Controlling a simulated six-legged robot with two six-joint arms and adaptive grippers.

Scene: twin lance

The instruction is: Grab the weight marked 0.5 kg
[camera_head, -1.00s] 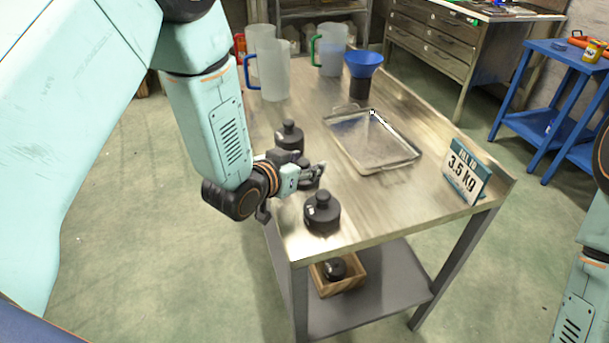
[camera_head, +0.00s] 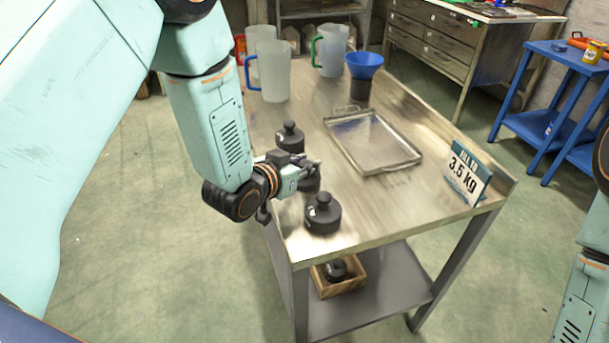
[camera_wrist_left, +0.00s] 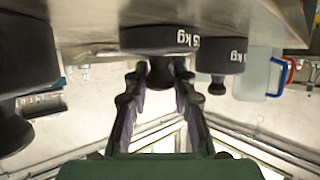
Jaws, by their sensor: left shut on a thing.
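Several black weights with knobs stand along the left side of the metal table. My left gripper (camera_head: 312,167) is shut on the knob of the middle weight (camera_head: 309,184), which it partly hides in the head view. In the left wrist view, my fingers (camera_wrist_left: 160,76) are on both sides of the knob under the weight's body (camera_wrist_left: 165,38); its white marking shows only "5 KG", the front part cut off. The weight looks upright on the table. A farther weight (camera_head: 290,135) and a nearer weight (camera_head: 322,216) stand close by. My right gripper is out of view.
A metal tray (camera_head: 411,161) lies mid-table, beside a "3.5 KG" sign (camera_head: 466,172). A blue funnel (camera_head: 363,66) and pitchers (camera_head: 275,78) stand at the back. A wooden box (camera_head: 352,284) with a dark weight is on the lower shelf.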

